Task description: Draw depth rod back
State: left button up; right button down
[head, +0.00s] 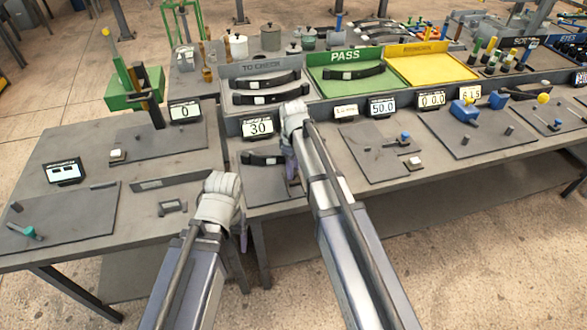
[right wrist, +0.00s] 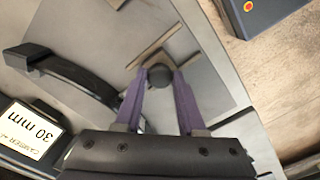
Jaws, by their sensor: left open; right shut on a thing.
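The rod itself is mostly hidden under the knob and fingers.
The "TO CHECK" tray (head: 241,70) holds black springs behind the fixture. The green "PASS" tray (head: 317,73) holds one spring, and the yellow tray (head: 430,68) looks empty.

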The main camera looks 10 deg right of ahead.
jog(key=s, duration=0.4)
dwell(0.3)
jog(key=c, duration=0.5)
grip_release()
notch_tip(320, 180, up, 8)
jog(key=p, duration=0.7)
jog(key=shift+p, duration=0.4)
